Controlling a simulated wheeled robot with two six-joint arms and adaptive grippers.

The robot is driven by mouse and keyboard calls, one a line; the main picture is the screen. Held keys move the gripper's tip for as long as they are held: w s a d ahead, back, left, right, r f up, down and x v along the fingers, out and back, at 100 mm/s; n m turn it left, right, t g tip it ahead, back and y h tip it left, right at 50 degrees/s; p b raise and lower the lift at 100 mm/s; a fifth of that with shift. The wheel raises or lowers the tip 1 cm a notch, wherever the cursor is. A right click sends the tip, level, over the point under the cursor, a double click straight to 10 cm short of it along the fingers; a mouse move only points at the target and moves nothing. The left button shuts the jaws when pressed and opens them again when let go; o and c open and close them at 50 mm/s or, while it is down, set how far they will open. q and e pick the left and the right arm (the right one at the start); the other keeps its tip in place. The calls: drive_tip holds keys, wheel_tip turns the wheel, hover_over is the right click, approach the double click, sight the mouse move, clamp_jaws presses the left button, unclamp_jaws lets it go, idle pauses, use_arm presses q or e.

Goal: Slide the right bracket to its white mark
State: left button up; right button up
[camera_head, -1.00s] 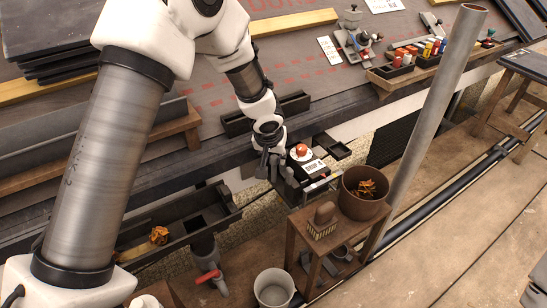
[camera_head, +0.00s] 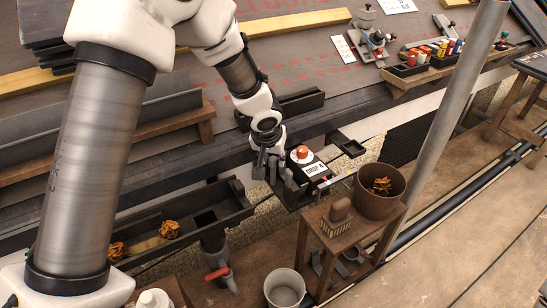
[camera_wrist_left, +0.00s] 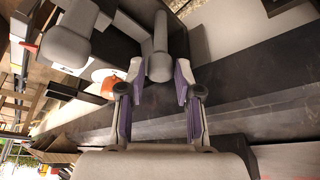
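My left gripper (camera_head: 272,172) is at the roof's lower edge, just left of a dark box with an orange-red button (camera_head: 301,153) and a white label (camera_head: 316,170). In the left wrist view its two purple-padded fingers (camera_wrist_left: 158,95) are apart. A grey rounded post (camera_wrist_left: 160,58) shows between and beyond them; contact with the pads cannot be told. A second grey post (camera_wrist_left: 75,38) stands to its left. The orange-red button (camera_wrist_left: 104,78) is partly covered there. I cannot clearly pick out the right bracket or its white mark. My right gripper is not in view.
A dark gutter (camera_head: 235,205) with orange leaf clumps (camera_head: 169,229) runs along the lower left. A wooden stand (camera_head: 325,238) carries a brown pot (camera_head: 380,205) and a brush. A grey pole (camera_head: 445,125) rises at right. A pale bucket (camera_head: 285,289) stands below.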

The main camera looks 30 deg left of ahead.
use_arm(q)
drive_tip(key=shift+r, duration=0.1)
drive_tip(key=v, duration=1.1)
drive_tip(key=shift+s+r, duration=0.3)
drive_tip(key=shift+r, duration=0.05)
